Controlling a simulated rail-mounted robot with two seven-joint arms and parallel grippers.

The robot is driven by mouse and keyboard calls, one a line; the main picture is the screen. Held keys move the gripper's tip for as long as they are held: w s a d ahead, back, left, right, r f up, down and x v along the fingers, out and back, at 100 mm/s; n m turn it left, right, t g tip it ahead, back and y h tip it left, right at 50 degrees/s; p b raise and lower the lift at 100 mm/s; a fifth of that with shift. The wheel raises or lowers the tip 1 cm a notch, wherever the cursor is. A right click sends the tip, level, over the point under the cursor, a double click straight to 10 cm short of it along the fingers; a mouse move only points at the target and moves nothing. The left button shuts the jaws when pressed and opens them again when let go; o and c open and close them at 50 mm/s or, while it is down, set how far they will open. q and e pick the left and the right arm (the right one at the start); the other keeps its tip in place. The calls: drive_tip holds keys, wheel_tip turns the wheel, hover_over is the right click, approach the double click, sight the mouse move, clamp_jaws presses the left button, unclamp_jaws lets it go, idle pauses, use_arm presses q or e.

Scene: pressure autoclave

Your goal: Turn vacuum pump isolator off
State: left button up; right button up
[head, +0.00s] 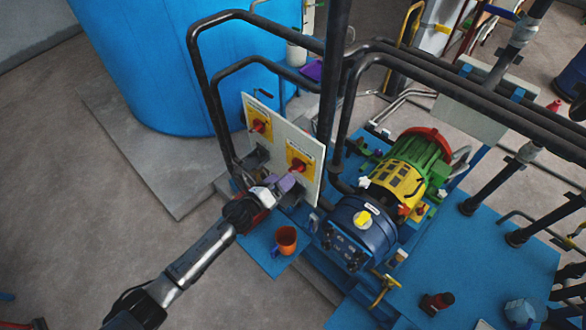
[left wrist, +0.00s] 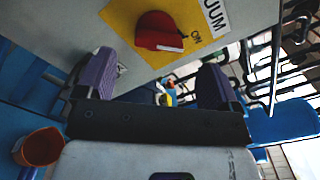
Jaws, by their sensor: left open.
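The vacuum pump isolator is a red rotary knob (left wrist: 160,31) on a yellow plate, fixed to a pale upright panel. In the left wrist view part of a label reading "UUM" and the word "ON" show beside it. In the head view I take it to be the right-hand knob (head: 298,165) of two on the panel (head: 279,141). My left gripper (head: 287,184) is just below and in front of this knob, with purple fingers. In the left wrist view the gripper (left wrist: 155,82) is open and empty, its fingers apart below the knob and not around it. My right gripper is not visible.
A second red knob (head: 258,126) sits on the panel's left. An orange cup (head: 286,240) stands on the blue base below the gripper. Black pipes (head: 338,85) rise close by the panel. A blue, yellow and green pump (head: 405,175) is to the right, a blue tank (head: 185,60) behind.

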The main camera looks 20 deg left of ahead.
sight(292, 170)
use_arm(q)
drive_tip(key=shift+x, duration=2.95)
drive_tip(key=shift+c, duration=0.5)
drive_tip(key=shift+c, duration=0.7)
drive_tip(key=c, duration=0.6)
drive_tip(key=shift+c, duration=0.2)
